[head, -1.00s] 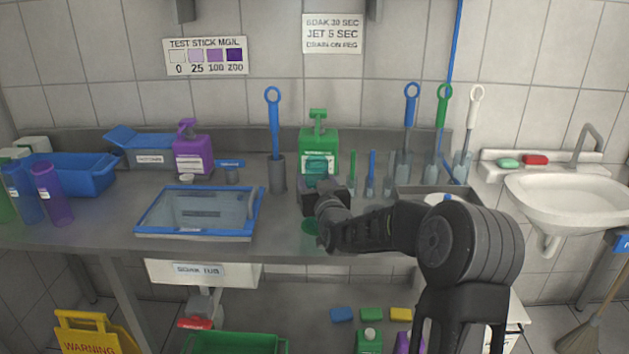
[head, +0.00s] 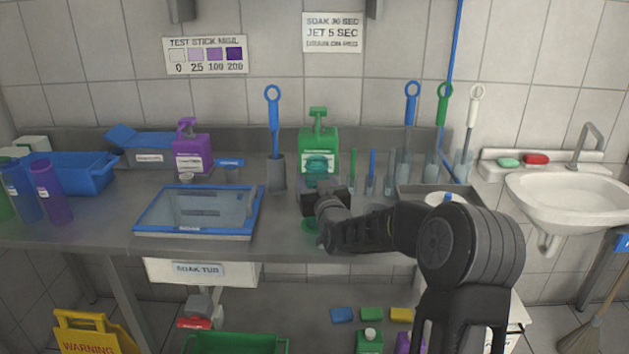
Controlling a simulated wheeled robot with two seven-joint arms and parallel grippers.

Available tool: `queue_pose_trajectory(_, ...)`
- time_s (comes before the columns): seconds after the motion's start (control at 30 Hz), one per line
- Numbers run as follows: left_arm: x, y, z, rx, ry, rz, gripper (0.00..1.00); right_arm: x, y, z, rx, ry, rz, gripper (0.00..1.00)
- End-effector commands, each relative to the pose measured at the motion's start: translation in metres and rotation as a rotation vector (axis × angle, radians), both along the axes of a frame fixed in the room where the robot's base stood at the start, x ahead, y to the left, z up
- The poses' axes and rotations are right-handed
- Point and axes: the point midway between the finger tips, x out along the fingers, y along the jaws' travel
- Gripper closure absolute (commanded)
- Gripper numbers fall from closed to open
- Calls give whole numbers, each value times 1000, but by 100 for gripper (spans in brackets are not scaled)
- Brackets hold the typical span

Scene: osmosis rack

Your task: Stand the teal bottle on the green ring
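The teal bottle (head: 320,163) shows as a translucent teal shape just beyond my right gripper, in front of the green pump bottle. Its lower part is hidden by the gripper. My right gripper (head: 321,190) points away from me over the counter, right at the teal bottle. Its fingers are hidden behind its own body, so I cannot tell whether they hold the bottle. The green ring (head: 309,226) lies flat on the counter near the front edge, below and nearer than the gripper; my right arm partly covers it. My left gripper is not in view.
The green pump bottle (head: 311,136) stands close behind. A grey holder (head: 277,174) with a blue-handled brush is to the left, beside the blue-framed tray (head: 197,211). Small tubes (head: 371,174) and a grey bin (head: 408,199) stand to the right. Counter left of the ring is clear.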

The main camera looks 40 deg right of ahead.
Motion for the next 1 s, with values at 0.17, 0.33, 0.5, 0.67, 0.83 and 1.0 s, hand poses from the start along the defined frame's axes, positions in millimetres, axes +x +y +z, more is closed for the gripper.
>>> queue_pose_trajectory(0.17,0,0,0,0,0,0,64,0,0,0,0,0,0,35)
queue_pose_trajectory(0.33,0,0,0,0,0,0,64,0,0,0,0,0,0,21)
queue_pose_trajectory(0.5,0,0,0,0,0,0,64,0,0,0,0,0,0,21)
queue_pose_trajectory(0.67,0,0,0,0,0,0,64,0,0,0,0,1,0,9)
queue_pose_trajectory(0.83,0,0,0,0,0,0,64,0,0,0,0,1,0,0)
queue_pose_trajectory(1.0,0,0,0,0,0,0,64,0,0,0,0,1,0,0)
